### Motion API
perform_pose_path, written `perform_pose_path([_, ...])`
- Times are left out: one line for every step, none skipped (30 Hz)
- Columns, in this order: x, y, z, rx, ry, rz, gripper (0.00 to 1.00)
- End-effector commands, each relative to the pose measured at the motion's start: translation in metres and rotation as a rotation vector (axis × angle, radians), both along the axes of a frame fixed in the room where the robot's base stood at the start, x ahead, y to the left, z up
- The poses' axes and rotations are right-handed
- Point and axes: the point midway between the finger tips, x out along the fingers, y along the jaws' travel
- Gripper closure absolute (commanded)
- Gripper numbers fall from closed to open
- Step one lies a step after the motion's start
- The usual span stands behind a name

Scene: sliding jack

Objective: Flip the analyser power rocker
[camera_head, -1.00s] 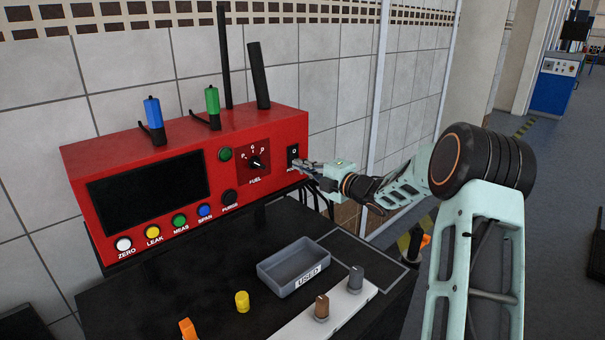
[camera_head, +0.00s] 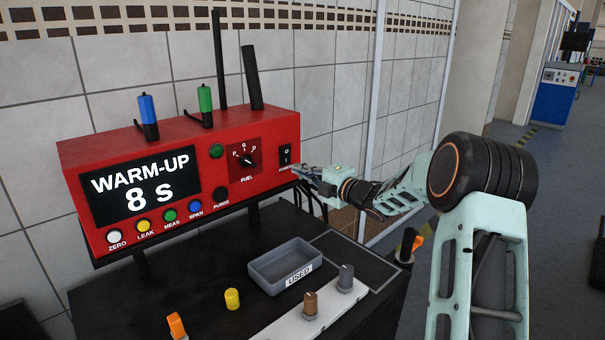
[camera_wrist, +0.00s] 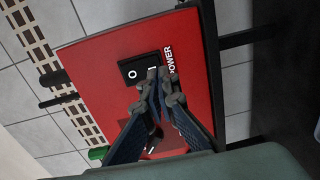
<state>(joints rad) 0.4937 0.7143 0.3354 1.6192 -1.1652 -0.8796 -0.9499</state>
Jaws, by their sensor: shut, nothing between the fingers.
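The black power rocker (camera_head: 285,154) is at the right end of the front panel, above the "POWER" label. In the wrist view the rocker (camera_wrist: 137,70) shows its "O" mark, and my fingertips partly cover its other end. My gripper (camera_wrist: 160,98) is shut with nothing between its fingers. In the head view my gripper (camera_head: 300,172) is just below and right of the rocker. I cannot tell whether the fingertips touch it.
A grey "USED" tray (camera_head: 282,268) sits on the bench. A yellow cap (camera_head: 232,299), an orange item (camera_head: 177,325) and a white strip with two knobs (camera_head: 318,310) lie in front. Blue (camera_head: 148,115) and green (camera_head: 206,105) handled pieces stand on the analyser. Dark cables hang below its right end.

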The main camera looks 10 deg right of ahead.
Motion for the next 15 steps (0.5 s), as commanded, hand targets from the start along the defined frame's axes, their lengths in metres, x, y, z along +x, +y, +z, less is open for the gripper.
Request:
perform_pose_path([0.000, 0.001, -0.002, -0.001, -0.001, 0.000, 1.00])
perform_pose_path([0.000, 0.002, -0.002, -0.001, -0.001, 0.000, 1.00])
perform_pose_path([-0.007, -0.005, -0.003, -0.002, 0.001, -0.003, 1.00])
perform_pose_path([-0.014, -0.011, -0.005, -0.003, 0.002, -0.005, 1.00])
perform_pose_path([-0.021, -0.015, -0.005, -0.002, 0.001, -0.005, 1.00])
perform_pose_path([-0.029, -0.020, -0.006, -0.001, 0.002, -0.005, 1.00])
perform_pose_path([-0.035, -0.024, -0.007, -0.001, 0.001, -0.004, 1.00])
perform_pose_path([-0.040, -0.028, -0.008, -0.001, 0.001, -0.005, 1.00])
perform_pose_path([-0.047, -0.032, -0.009, 0.000, 0.001, -0.004, 1.00])
perform_pose_path([-0.052, -0.035, -0.009, -0.001, 0.001, -0.004, 1.00])
perform_pose_path([-0.057, -0.038, -0.010, -0.001, 0.001, -0.004, 1.00])
perform_pose_path([-0.062, -0.042, -0.010, 0.000, 0.000, -0.003, 1.00])
perform_pose_path([-0.066, -0.044, -0.012, 0.000, 0.002, -0.003, 1.00])
perform_pose_path([-0.069, -0.046, -0.012, -0.001, 0.001, -0.002, 1.00])
perform_pose_path([-0.073, -0.048, -0.012, 0.000, 0.000, -0.002, 1.00])
